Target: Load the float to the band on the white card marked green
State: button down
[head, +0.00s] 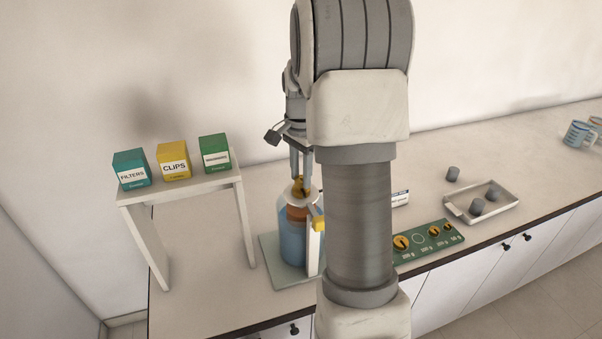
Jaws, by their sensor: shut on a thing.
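My gripper (301,176) points down over the jar and is shut on a small brass weight (299,189). The weight is at the white top plate (308,199) of the float; I cannot tell whether it rests there. The orange-brown float body (295,213) shows in the blue liquid of the clear jar (291,243). A yellow pointer (318,221) stands beside a white upright strip (313,257), partly hidden by my arm. A white card (400,198) with a dark top edge shows right of my arm; its print is too small to read.
A green weight board (424,246) holds brass weights (401,242) and one empty ring. A tray (492,213) holds grey cylinders; another grey cylinder (453,173) stands behind it. A white stand (190,190) bears three boxes at left. Mugs (579,134) stand far right.

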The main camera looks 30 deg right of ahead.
jog(key=shift+f+b, duration=0.4)
jog(key=shift+f, duration=0.2)
jog(key=shift+c, duration=2.1)
grip_release()
notch_tip(320, 180, up, 16)
jog(key=s+a+r+n+t+b, duration=0.1)
jog(key=s+a+r+n, duration=0.25)
jog(key=a, duration=0.45)
jog(key=s+a+f+n+t, duration=0.2)
jog(key=s+a+f+n, duration=0.3)
jog(key=s+a+n, duration=0.1)
jog(key=s+a+f+n+t+b, duration=0.1)
jog(key=s+a+f+n+t, duration=0.1)
jog(key=s+a+f+n, duration=0.2)
jog(key=s+a+n, duration=0.3)
jog(key=s, duration=0.4)
jog(key=shift+a+f+t+b, duration=0.3)
jog(key=shift+a+f, duration=0.05)
jog(key=shift+f, duration=0.05)
